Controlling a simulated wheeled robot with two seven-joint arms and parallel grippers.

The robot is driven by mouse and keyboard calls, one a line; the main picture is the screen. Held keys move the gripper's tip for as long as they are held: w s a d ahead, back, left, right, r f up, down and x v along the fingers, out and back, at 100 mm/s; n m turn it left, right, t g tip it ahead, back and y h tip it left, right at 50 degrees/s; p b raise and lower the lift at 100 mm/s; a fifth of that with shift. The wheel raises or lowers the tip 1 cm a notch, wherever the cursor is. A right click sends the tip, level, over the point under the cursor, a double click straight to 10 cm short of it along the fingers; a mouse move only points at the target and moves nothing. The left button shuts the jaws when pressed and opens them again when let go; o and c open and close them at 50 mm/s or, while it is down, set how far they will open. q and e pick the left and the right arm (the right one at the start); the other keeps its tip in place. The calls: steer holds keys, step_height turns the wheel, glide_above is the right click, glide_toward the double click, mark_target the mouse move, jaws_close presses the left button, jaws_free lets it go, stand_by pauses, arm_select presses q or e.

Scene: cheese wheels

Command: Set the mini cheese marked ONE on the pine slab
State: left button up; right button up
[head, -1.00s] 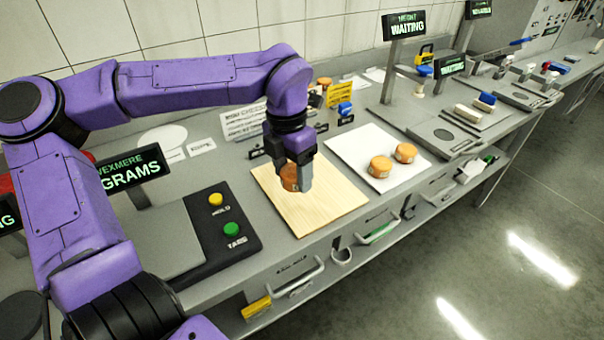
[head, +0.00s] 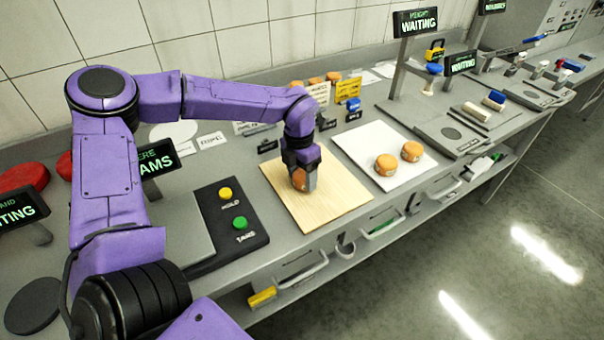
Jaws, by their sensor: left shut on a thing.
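My left gripper (head: 302,180) points down over the pine slab (head: 340,207) and is shut on an orange mini cheese (head: 298,179). The cheese is at or just above the slab's surface; I cannot tell if it touches. Its marking is hidden by the fingers. Two more orange mini cheeses, one nearer (head: 386,164) and one farther right (head: 412,151), sit on a white board (head: 352,148) right of the slab. Their markings are too small to read. My right gripper is out of view.
A scale with a yellow button (head: 225,193) and a green button (head: 240,222) stands left of the slab. Several orange cheeses (head: 315,81) stand at the back by the yellow sign (head: 347,90). Display posts (head: 415,20) rise at the back right.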

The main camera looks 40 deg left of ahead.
mark_target(300, 172)
arm_select(q)
steer(key=o, duration=1.3)
steer(key=shift+f, duration=0.1)
step_height(300, 172, up, 12)
steer(key=shift+a+b, duration=0.4)
steer(key=shift+a, duration=0.05)
